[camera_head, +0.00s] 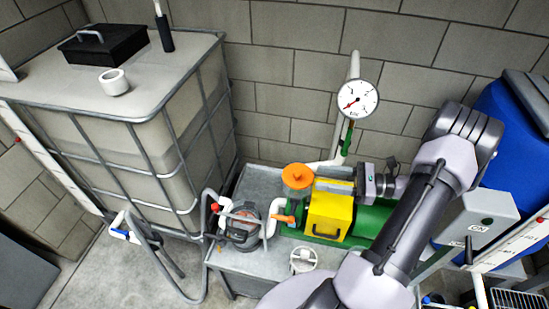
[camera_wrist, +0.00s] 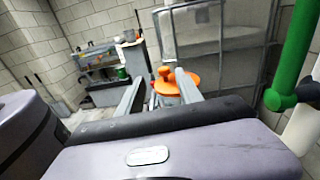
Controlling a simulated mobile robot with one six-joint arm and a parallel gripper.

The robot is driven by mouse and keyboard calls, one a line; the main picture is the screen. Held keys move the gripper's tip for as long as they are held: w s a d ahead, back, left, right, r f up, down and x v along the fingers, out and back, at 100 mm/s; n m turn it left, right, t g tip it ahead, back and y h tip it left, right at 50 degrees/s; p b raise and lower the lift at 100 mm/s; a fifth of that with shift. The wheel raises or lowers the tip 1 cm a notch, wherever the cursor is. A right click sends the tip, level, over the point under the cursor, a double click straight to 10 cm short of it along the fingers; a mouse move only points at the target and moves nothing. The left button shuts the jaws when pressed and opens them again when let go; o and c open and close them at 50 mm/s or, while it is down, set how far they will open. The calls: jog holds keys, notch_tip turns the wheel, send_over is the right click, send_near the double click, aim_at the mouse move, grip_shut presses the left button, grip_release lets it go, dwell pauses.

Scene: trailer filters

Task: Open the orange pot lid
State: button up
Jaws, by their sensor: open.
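The orange pot lid (camera_head: 297,176) is a round disc with a small knob on top. In the head view my gripper (camera_head: 362,182) is to the right of the lid, above the yellow cover. I cannot tell the exact gap to the lid.
The yellow cover (camera_head: 329,213) stands right of the pot. A pressure gauge (camera_head: 357,98) on a pipe rises behind it. White pipes and a dark strainer (camera_head: 243,226) stand to the left. A large caged tank (camera_head: 140,150) fills the left; a blue barrel (camera_head: 510,125) is at right.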

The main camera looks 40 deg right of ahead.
aim_at(287, 178)
jog(key=shift+m+t, duration=0.4)
jog(key=shift+t, duration=0.1)
jog(key=b+x, duration=0.1)
jog(key=x, duration=0.2)
jog(key=b+x, duration=0.1)
jog(key=x, duration=0.3)
jog(key=f+b+x, duration=0.1)
jog(key=x, duration=0.3)
jog(key=shift+w, duration=0.2)
grip_shut()
dwell(0.4)
